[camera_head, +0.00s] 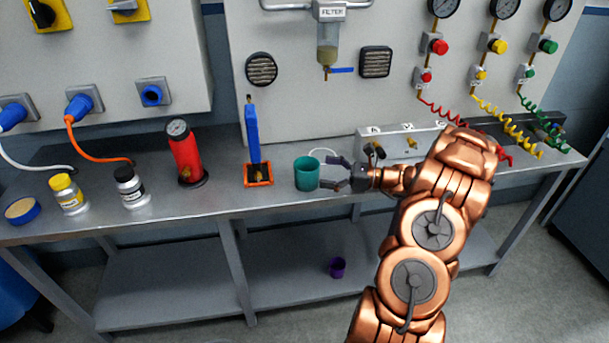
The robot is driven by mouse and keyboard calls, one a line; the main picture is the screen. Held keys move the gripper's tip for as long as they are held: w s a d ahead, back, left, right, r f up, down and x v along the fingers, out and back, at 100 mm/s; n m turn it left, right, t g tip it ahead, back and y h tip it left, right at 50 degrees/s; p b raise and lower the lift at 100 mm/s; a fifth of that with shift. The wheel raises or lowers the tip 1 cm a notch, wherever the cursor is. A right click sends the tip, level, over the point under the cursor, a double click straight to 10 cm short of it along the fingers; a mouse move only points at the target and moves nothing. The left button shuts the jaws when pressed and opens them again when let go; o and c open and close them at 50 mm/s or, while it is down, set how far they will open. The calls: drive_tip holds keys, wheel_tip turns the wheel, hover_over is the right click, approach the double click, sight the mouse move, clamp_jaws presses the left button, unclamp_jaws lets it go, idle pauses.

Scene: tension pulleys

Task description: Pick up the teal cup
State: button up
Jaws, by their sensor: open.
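The teal cup (306,178) stands upright on the metal bench, near the middle of the view. My gripper (331,173) is just to the right of the cup, with its fingers spread and pointing left toward it. The fingertips are close to the cup's right side; I cannot tell whether they touch it. Nothing is between the fingers. My copper arm reaches in from the lower right and hides part of the bench behind it.
An orange tray (258,184) holding an upright blue-handled thing (252,135) stands just left of the cup. A red cylinder with a gauge (185,155) is farther left. A grey valve box (395,143) sits behind my gripper. A purple cup (338,267) is on the lower shelf.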

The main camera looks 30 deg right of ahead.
sight(307, 169)
drive_tip(key=shift+p+x, duration=0.75)
drive_tip(key=shift+x, duration=2.1)
drive_tip(key=shift+s+a, duration=0.1)
drive_tip(key=shift+a, duration=0.05)
drive_tip(key=c, duration=1.2)
